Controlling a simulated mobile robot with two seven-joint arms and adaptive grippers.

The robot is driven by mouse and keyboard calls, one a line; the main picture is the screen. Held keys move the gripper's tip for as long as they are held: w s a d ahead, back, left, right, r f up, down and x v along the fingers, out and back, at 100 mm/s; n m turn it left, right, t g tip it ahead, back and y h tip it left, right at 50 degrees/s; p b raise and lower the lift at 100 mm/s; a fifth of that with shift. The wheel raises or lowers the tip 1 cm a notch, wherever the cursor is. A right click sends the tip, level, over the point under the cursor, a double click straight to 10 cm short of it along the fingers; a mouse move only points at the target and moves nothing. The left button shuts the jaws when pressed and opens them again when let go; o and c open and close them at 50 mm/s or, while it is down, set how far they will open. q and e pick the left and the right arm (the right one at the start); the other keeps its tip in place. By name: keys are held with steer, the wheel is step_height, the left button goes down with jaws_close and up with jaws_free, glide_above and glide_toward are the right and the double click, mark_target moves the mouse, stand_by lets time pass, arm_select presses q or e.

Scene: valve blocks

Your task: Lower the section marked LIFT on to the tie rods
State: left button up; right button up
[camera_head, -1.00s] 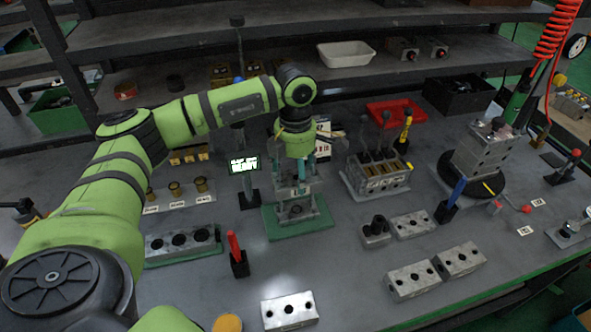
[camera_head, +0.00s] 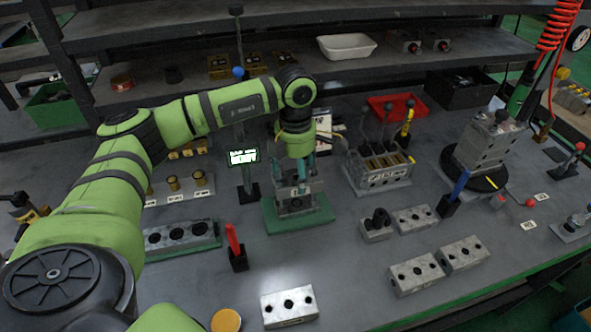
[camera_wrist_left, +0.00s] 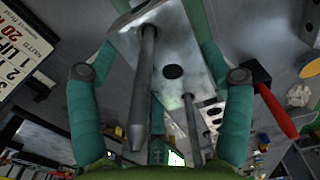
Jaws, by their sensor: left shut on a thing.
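My left gripper (camera_head: 297,176) points down over the green base plate (camera_head: 318,219) near the middle of the bench. Its teal fingers are shut on a grey metal section (camera_head: 296,194), just above or at the block standing on that plate. The gap below the section and any LIFT mark on it are too small to tell. In the left wrist view the fingers flank the holed grey section (camera_wrist_left: 178,62). Tie rods (camera_wrist_left: 143,95) point up toward the camera there; how far the section sits down them I cannot tell. My right gripper is not in view.
A sign on a stand (camera_head: 244,157) and a red-handled tool (camera_head: 234,245) stand to the left. A lever-topped valve block (camera_head: 382,178) stands to the right, and a stacked block (camera_head: 485,145) on a black disc further right. Loose holed blocks (camera_head: 290,306) lie in front.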

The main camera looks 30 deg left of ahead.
mark_target(295, 174)
arm_select(q)
steer(key=shift+f, duration=0.2)
steer(key=o, duration=1.5)
step_height(295, 174, up, 12)
steer(key=shift+r, duration=0.1)
